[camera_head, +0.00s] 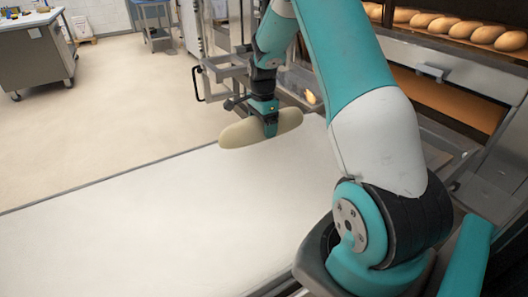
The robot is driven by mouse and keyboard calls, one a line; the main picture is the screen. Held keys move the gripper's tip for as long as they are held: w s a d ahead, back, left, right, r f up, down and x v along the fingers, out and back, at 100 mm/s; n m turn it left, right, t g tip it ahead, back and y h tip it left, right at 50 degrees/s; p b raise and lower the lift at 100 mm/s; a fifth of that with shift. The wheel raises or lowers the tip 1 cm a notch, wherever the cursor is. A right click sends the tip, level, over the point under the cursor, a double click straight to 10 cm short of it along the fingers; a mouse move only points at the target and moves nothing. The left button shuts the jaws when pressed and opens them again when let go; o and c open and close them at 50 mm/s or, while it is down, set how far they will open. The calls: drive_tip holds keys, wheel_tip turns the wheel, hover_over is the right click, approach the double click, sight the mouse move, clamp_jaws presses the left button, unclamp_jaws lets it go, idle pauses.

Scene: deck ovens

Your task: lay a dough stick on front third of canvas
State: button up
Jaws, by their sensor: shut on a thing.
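A pale, elongated dough stick (244,133) is held crosswise in my gripper (270,129). The fingers are shut around its middle, and both ends stick out to the left and right. The stick appears to hang above the far part of the canvas (160,230), a broad off-white surface that fills the lower left and middle. The exact gap between stick and canvas cannot be told. The canvas shows no other dough on its visible part. My arm hides its right side.
Several baked loaves (460,27) lie on a shelf of the deck oven at the upper right. A metal frame with a black handle (197,84) stands behind my gripper. A steel cabinet (36,55) and a small blue-topped stand (152,22) are farther back. Floor at left is clear.

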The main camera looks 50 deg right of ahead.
sight(263, 157)
wheel_tip(263, 157, down, 9)
drive_tip(key=shift+r, duration=0.1)
idle(0.3)
drive_tip(key=shift+f+b, duration=0.25)
drive_tip(key=shift+b, duration=0.05)
drive_tip(key=o, duration=1)
drive_tip(key=shift+o, duration=0.2)
drive_tip(key=r, duration=1.2)
drive_tip(key=shift+a+r+p, duration=0.25)
drive_tip(key=shift+r+p, duration=0.05)
drive_tip(key=shift+p, duration=0.1)
drive_tip(key=s+a+r+n+y, duration=0.1)
drive_tip(key=s+a+r+n, duration=0.4)
drive_tip(key=a, duration=0.4)
drive_tip(key=s+a+r+n+t+y, duration=0.1)
drive_tip(key=s+a+r+n, duration=0.15)
drive_tip(key=a+n, duration=0.5)
drive_tip(key=s+a+r+n, duration=0.3)
drive_tip(key=a+r+n, duration=0.2)
drive_tip(key=a, duration=0.6)
drive_tip(key=s+a+r+n+y, duration=0.1)
drive_tip(key=s+a+n, duration=0.3)
drive_tip(key=s, duration=0.3)
drive_tip(key=s+a+n+g+y, duration=0.1)
drive_tip(key=s+a+n, duration=0.2)
drive_tip(key=s+n, duration=0.3)
drive_tip(key=shift+s+a+r+n, duration=0.35)
drive_tip(key=shift+s+a+r, duration=0.05)
drive_tip(key=shift+s, duration=0.7)
